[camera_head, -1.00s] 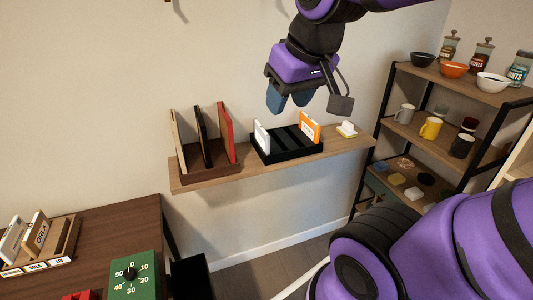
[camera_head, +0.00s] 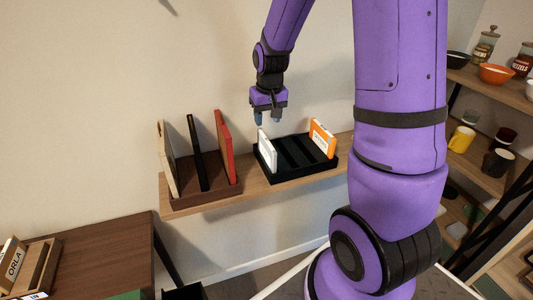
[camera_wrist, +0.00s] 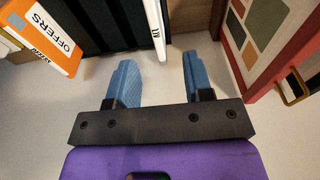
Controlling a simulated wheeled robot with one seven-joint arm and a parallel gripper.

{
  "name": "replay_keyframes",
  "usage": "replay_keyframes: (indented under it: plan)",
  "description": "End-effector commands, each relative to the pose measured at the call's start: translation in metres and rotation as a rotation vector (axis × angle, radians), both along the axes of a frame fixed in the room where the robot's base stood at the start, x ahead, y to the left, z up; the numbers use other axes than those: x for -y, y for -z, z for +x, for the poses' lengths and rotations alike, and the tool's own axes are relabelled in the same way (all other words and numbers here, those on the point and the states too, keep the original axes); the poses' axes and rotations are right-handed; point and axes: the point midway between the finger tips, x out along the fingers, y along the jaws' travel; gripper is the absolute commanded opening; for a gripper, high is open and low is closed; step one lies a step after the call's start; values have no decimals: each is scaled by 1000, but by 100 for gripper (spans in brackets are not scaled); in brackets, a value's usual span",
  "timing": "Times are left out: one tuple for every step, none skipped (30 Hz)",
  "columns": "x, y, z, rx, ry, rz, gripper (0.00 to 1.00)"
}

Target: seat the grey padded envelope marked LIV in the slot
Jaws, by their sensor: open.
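A pale thin item (camera_head: 267,150) stands upright at the left end of a black slotted rack (camera_head: 292,168) on the wall shelf. In the wrist view its narrow edge (camera_wrist: 153,22) carries small dark letters that may read LIV; I cannot confirm it is the grey envelope. My gripper (camera_head: 269,117) is just above and behind it, fingers pointing down. In the wrist view my gripper (camera_wrist: 160,80) is open and empty, and the pale item lies ahead of the gap between its blue fingers. The destination slot labels are not readable now.
An orange OFFERS item (camera_head: 322,138) stands at the rack's right end. A wooden holder (camera_head: 208,190) with upright books, including a red one (camera_head: 225,147), is close on the left. An ORLA item (camera_head: 13,264) sits in a desk rack (camera_head: 38,270). Middle rack slots look empty.

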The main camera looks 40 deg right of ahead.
Motion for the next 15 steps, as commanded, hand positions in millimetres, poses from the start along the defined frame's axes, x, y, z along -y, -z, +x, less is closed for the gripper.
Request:
replay_keyframes:
  plan:
    - [3,8,2,-10,6,2,47]
    - [5,12,4,-13,8,3,47]
    - [7,16,5,-15,11,3,47]
    - [8,18,6,-16,13,3,47]
    - [8,21,6,-18,14,4,47]
    - [9,25,7,-20,15,4,47]
    - [9,28,8,-21,15,5,47]
    - [10,31,8,-21,15,4,47]
    - [10,37,9,-22,15,4,47]
    - [10,42,9,-22,15,5,47]
    - [10,46,9,-22,15,5,47]
    - [10,52,10,-21,15,5,47]
    - [10,56,11,-22,15,5,47]
    - [10,60,11,-21,15,5,47]
    - [11,64,12,-21,15,5,47]
